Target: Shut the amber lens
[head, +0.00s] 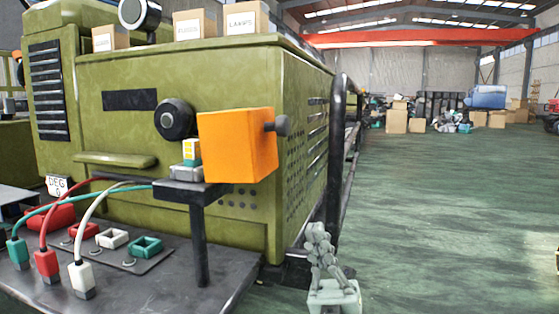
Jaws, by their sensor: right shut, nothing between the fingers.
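The amber lens (236,146) is an orange box-shaped cover in the middle of the head view, in front of the green chassis. A dark knob (283,125) sticks out from its right side. How the lens is hinged is hidden. My right gripper (317,232) is low, below and right of the lens, pointing up. It is shut, empty and apart from the lens. My left gripper is not in view.
The green chassis (120,70) fills the left, with a black round part (174,119) behind the lens. Red, white and teal plugs (80,279) with cables stand on a dark bench at lower left. Cartons (245,20) sit on top.

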